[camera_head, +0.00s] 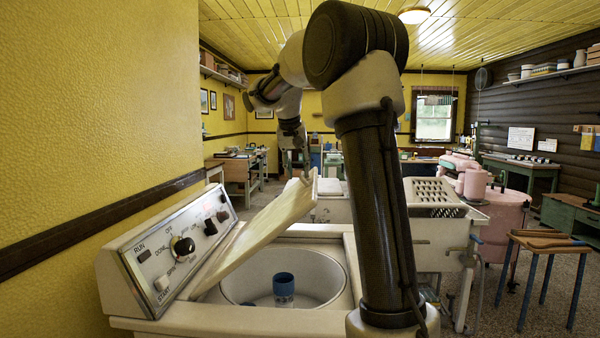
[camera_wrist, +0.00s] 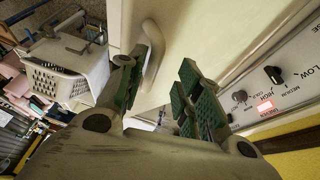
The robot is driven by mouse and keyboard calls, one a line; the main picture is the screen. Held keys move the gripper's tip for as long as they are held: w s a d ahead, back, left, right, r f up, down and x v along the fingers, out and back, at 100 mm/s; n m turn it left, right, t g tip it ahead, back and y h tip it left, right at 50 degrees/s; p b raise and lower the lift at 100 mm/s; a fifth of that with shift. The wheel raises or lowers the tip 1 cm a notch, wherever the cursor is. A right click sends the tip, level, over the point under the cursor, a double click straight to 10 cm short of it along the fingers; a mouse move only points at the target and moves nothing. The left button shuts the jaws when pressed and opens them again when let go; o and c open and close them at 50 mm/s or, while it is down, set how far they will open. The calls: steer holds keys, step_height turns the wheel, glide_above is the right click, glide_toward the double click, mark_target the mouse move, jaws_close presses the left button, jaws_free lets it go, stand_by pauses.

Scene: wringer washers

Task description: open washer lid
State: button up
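The washer (camera_head: 240,318) stands in front of me with its cream lid (camera_head: 262,228) tilted up at a slant, leaning toward the control panel (camera_head: 170,255). The round tub (camera_head: 318,268) shows uncovered, with a blue cylinder (camera_head: 284,290) in its middle. My gripper (camera_head: 296,164) is at the raised edge of the lid. In the wrist view my gripper (camera_wrist: 160,75) has its green-padded fingers apart. The lid (camera_wrist: 190,35) and its curved handle (camera_wrist: 154,50) lie just beyond them. The handle is close by the left finger; I cannot tell whether they touch.
A yellow wall (camera_head: 90,110) is close on the left. A white perforated basket (camera_head: 434,195) on a stand is to the right, with a pink washer (camera_head: 500,225) and a wooden-topped stand (camera_head: 546,245) beyond. Some grey floor at the lower right is clear.

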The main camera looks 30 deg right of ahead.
steer(key=a+r, duration=0.4)
steer(key=r, duration=0.1)
steer(key=shift+r, duration=0.35)
steer(key=shift+s+a, duration=0.1)
steer(key=shift+c, duration=0.2)
